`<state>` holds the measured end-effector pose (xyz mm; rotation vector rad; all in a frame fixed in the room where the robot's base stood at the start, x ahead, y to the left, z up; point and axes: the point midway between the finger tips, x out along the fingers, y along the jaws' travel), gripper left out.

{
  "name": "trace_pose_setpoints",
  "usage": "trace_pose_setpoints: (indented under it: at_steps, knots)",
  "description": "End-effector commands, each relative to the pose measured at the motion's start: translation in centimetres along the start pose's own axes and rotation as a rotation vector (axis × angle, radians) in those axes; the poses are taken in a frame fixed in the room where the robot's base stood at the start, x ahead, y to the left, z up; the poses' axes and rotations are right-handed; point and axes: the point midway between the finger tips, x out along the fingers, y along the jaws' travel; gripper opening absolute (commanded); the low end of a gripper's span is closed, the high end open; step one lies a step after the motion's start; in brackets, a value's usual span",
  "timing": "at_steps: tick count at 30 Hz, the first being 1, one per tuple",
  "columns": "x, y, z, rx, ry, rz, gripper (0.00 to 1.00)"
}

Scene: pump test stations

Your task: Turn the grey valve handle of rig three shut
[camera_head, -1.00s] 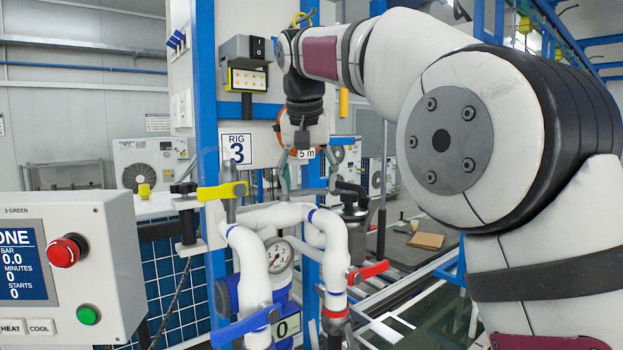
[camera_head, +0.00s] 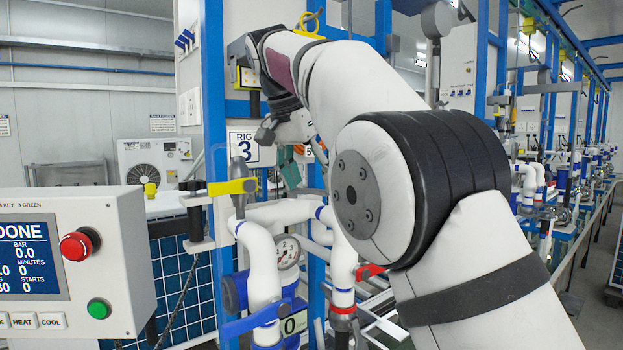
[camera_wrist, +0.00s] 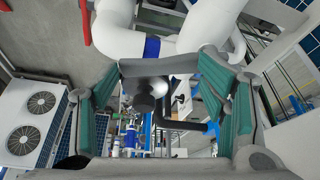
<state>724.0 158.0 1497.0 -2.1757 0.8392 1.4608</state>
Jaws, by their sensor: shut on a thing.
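The rig three sign (camera_head: 243,146) is on the rig's upright in the head view. My gripper (camera_head: 298,168) is beside and right of it, above the white pipes, partly hidden by my forearm. In the wrist view my gripper's (camera_wrist: 160,95) teal pads stand apart, with a dark grey piece (camera_wrist: 147,72) between them. It looks like the grey valve handle, with a round dark end facing the camera. The pads appear to be on its two sides.
Near the grip are a yellow handle (camera_head: 232,187), a blue handle (camera_head: 250,321), a red handle (camera_head: 370,271), a gauge (camera_head: 287,252) and white pipes (camera_head: 257,262). A control box (camera_head: 130,255) with red and green buttons stands at left front.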

Motion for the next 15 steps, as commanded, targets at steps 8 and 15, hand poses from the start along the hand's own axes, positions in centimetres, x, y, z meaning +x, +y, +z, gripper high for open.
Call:
trace_pose_setpoints:
  at_steps: [8, 15]
  knots:
    - [0.26, -1.41, 0.69, -0.013, -0.005, -0.028, 0.16]
    - [0.27, -1.42, 0.69, -0.014, -0.005, -0.028, 0.89]
